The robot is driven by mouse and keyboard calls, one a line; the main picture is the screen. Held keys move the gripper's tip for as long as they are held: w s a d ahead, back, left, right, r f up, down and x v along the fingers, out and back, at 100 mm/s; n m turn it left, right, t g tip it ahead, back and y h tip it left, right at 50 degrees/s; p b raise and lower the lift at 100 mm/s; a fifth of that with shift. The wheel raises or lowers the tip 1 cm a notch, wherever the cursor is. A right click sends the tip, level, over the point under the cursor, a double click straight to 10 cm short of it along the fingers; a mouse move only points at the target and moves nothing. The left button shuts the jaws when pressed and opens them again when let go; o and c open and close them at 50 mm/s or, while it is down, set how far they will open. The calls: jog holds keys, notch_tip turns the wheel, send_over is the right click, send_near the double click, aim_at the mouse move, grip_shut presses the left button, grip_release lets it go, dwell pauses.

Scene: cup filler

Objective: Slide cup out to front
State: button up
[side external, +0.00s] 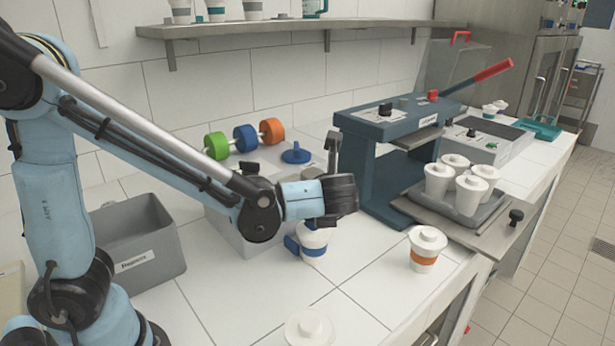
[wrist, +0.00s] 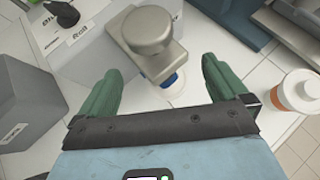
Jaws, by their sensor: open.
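A white cup with a blue band (side external: 314,243) stands upright on the white tiled counter at the filler. Its upper part is hidden behind my gripper (side external: 338,198) in the side view. In the wrist view only a small blue and white part of the cup (wrist: 176,82) shows below the filler's grey metal head (wrist: 148,30). My gripper (wrist: 160,70) is open, its two green fingers spread wide to either side of the cup. I cannot tell whether either finger touches the cup. A blue piece beside the cup is partly hidden.
A lidded cup with an orange band (side external: 424,252) stands to the right. A white lid-like piece (side external: 309,326) lies at the front. A grey bin (side external: 140,240) is at left. The press (side external: 385,150) and a tray with several cups (side external: 460,205) stand at right. Free counter lies in front.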

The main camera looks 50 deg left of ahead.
aim_at(317, 240)
jog(key=shift+f, duration=1.25)
notch_tip(317, 240, down, 7)
jog(key=shift+f, duration=0.1)
jog(key=x, duration=0.3)
jog(key=shift+w+a, duration=0.15)
jog(key=shift+a, duration=0.15)
jog(key=shift+w+a+f, duration=0.3)
jog(key=shift+a+f, duration=0.1)
jog(key=shift+f, duration=0.05)
jog(key=c, duration=1)
jog(key=shift+d, duration=6.35)
jog(key=shift+c, duration=0.2)
